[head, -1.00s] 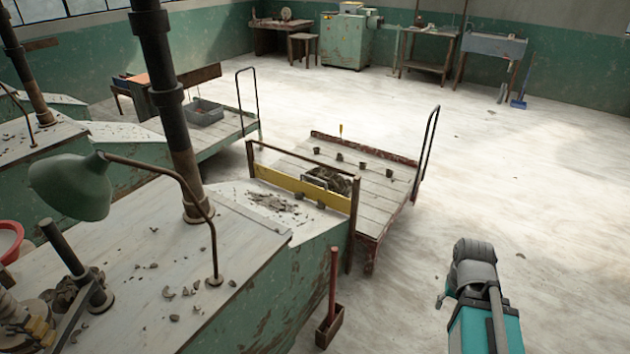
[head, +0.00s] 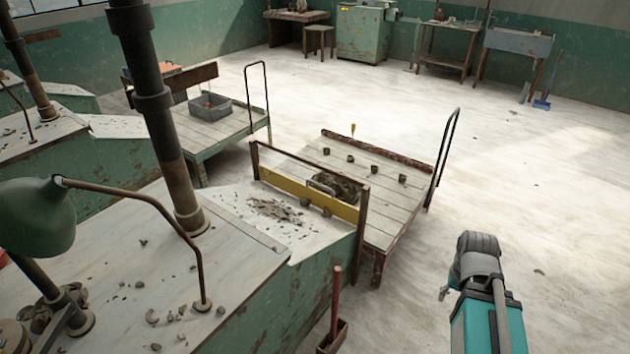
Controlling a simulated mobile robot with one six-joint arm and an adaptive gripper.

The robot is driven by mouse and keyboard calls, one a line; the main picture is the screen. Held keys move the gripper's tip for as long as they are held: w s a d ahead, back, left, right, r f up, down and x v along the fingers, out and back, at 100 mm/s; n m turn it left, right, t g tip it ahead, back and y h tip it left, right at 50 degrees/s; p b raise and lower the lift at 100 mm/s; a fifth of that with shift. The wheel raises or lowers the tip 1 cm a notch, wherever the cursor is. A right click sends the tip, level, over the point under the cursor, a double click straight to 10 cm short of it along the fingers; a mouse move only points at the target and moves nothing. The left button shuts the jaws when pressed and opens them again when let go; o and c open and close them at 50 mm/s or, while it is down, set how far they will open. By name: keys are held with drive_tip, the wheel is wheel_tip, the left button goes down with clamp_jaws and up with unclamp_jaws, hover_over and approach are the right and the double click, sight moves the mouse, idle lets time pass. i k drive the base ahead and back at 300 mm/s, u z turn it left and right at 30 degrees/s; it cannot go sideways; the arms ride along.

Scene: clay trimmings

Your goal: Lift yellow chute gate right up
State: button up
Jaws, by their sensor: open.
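The yellow chute gate (head: 283,186) is a long flat board standing across the end of the sloping chute. It sits low between two dark posts, with bare space between its top edge and the thin crossbar above. A grey handle (head: 320,187) shows at its upper edge, right of centre. Clay trimmings (head: 275,209) lie on the chute on the near side of the gate, and a few lumps lie close to it. My gripper (head: 444,293) shows only as a small dark tip beside my folded arm at the lower right, open and well apart from the gate.
A low wooden cart (head: 385,205) with a dark clay heap and small lumps stands behind the gate. The green bench (head: 130,270) with a lamp and pole fills the left. A long-handled tool (head: 335,300) stands upright by the chute.

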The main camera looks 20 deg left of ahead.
sight(344, 211)
drive_tip(key=i, duration=1.2)
drive_tip(key=z, duration=0.1)
